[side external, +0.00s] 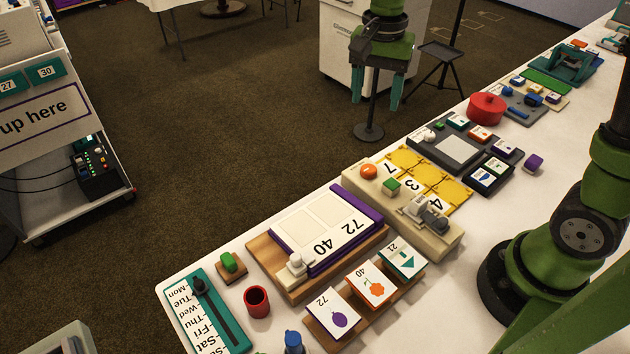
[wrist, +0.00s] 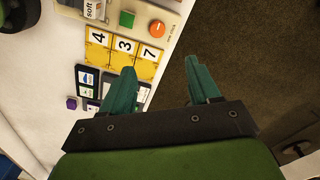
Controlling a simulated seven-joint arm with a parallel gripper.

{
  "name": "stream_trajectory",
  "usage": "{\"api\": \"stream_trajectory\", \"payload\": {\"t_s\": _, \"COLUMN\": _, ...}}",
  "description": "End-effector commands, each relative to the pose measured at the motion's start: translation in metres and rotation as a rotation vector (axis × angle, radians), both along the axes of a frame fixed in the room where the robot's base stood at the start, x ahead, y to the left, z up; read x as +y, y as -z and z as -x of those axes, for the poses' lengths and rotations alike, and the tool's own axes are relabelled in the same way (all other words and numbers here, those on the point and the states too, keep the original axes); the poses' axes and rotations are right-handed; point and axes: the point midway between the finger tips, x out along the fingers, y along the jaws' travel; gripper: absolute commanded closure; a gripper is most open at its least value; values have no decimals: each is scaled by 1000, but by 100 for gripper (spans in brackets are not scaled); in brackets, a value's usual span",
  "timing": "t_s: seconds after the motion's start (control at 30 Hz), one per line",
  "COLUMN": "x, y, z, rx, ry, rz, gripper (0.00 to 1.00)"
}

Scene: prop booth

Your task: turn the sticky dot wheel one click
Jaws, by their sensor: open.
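No part is clearly labelled as the sticky dot wheel. A round orange knob (side external: 369,172) sits on the cream board beside the yellow number cards; it also shows in the wrist view (wrist: 157,28) with a white mark on top and small print beside it that I cannot read surely. A red round drum (side external: 487,108) stands farther along the table. My gripper (side external: 375,98) is open and empty, raised at the far side of the table. In the wrist view its two teal fingers (wrist: 160,72) are spread apart, with the orange knob beyond them.
A green square button (side external: 390,187) and yellow cards (side external: 424,180) lie close to the orange knob. A purple-framed board (side external: 325,228) and a picture-card rack (side external: 368,285) stand nearer. Dark carpet is open beyond the table edge; a black stand (side external: 368,131) is there.

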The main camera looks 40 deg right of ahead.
Motion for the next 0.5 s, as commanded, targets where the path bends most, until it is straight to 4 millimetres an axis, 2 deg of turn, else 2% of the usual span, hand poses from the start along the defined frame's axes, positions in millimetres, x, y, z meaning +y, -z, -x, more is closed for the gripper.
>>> {"api": "stream_trajectory", "payload": {"t_s": 0.13, "x": 0, "y": 3, "z": 4, "rx": 16, "ry": 62, "rz": 1, "gripper": 39}}
{"api": "stream_trajectory", "payload": {"t_s": 0.27, "x": -1, "y": 19, "z": 5, "rx": 18, "ry": 62, "rz": 2, "gripper": 39}}
{"api": "stream_trajectory", "payload": {"t_s": 0.5, "x": -1, "y": 69, "z": 6, "rx": 20, "ry": 59, "rz": 1, "gripper": 39}}
